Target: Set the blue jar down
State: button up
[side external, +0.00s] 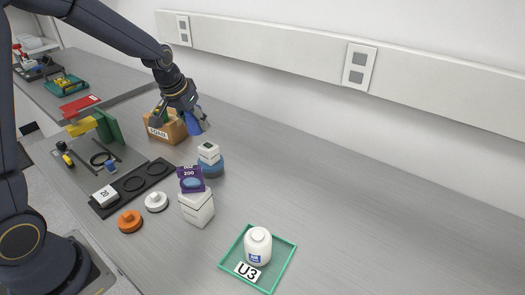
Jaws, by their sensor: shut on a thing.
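My gripper (184,113) hangs over the back of the bench, beside and partly in front of a brown cardboard box. It is shut on a blue thing (194,128), which I take for the blue jar. The fingers hide part of the jar, and it looks tilted. I cannot tell whether the jar touches the box or the bench. A round blue item (211,168) stands nearer the camera with a white box (208,153) on it.
The cardboard box (174,130) has a white label. A purple packet (191,179) sits on white boxes (197,210). A green tray (285,262) marked U3 holds a white bottle (257,245). Orange (130,221) and white (156,201) discs lie left. The bench's right side is clear.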

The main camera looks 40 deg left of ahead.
jog(key=s+d+m+h, duration=0.1)
jog(key=s+d+m, duration=0.2)
jog(key=d, duration=0.8)
jog(key=s+d+m+h, duration=0.1)
jog(key=s+d+m, duration=0.25)
jog(key=d, duration=0.65)
jog(key=s+d+m+h, duration=0.2)
jog(key=s+d+m, duration=0.15)
jog(key=d, duration=0.75)
send_over(323, 221)
jog(key=s, duration=0.1)
jog(key=shift+n+g+y, duration=0.3)
jog(key=f, duration=0.6)
jog(key=a+f, duration=0.1)
jog(key=f, duration=0.2)
jog(key=shift+s, duration=0.15)
jog(key=shift+d+f, duration=0.1)
jog(key=shift+f, duration=1.5)
jog(key=shift+f, duration=0.1)
jog(key=o, duration=1.2)
jog(key=shift+c, duration=0.2)
